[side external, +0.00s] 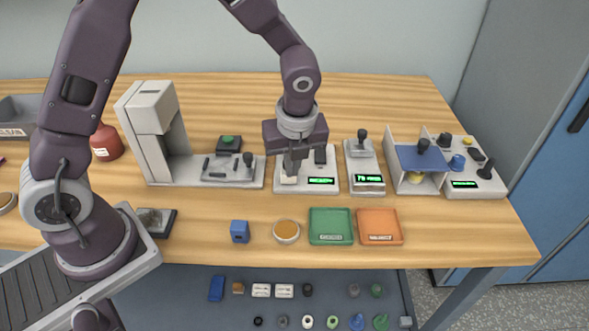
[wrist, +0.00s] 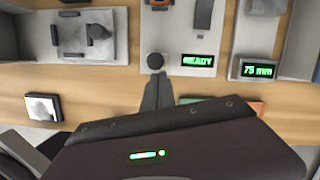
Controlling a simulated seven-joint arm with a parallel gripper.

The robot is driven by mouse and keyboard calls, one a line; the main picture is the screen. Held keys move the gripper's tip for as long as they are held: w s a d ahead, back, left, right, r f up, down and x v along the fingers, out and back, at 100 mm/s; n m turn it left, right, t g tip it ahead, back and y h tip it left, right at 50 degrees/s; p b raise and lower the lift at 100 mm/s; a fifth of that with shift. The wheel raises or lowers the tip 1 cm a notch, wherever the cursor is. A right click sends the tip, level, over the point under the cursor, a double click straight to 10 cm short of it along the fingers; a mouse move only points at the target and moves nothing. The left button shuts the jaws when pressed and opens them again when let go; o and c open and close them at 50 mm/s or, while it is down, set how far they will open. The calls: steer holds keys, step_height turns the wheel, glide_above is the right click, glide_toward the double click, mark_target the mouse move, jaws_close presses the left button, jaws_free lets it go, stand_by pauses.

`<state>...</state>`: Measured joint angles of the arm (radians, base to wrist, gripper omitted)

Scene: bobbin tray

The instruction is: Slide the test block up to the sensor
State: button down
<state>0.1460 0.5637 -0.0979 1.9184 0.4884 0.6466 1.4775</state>
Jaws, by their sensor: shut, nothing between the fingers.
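I cannot tell for sure which part is the test block or which is the sensor. A grey slab device (side external: 364,160) has a black knob (side external: 362,135) at its back and a green display reading "75 mm" (wrist: 258,71). Left of it stands a light panel device (side external: 331,188) with a display reading "READY" (wrist: 197,61). My gripper (side external: 291,172) is shut and empty, low over the left part of the "READY" panel. In the wrist view its fingertips (wrist: 157,82) are just below a round black knob (wrist: 155,62); contact is unclear.
A tall grey stand (side external: 159,130) is at left. A blue-roofed bay (side external: 420,158) and another display panel (side external: 475,170) are at right. In front lie a blue cube (side external: 240,232), a round dish (side external: 286,232), a green tray (side external: 331,226) and an orange tray (side external: 380,226).

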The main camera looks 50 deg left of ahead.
steer(key=w+a, duration=0.4)
steer(key=shift+w+a, duration=0.4)
steer(key=shift+r, duration=0.1)
steer(key=shift+d, duration=0.1)
steer(key=d, duration=0.1)
steer(key=s+d, duration=0.2)
steer(key=d, duration=0.1)
steer(key=shift+s+r, duration=0.15)
steer(key=shift+r, duration=0.15)
steer(key=v, duration=0.9)
steer(key=shift+s+a+r, duration=0.1)
steer(key=shift+r, duration=0.05)
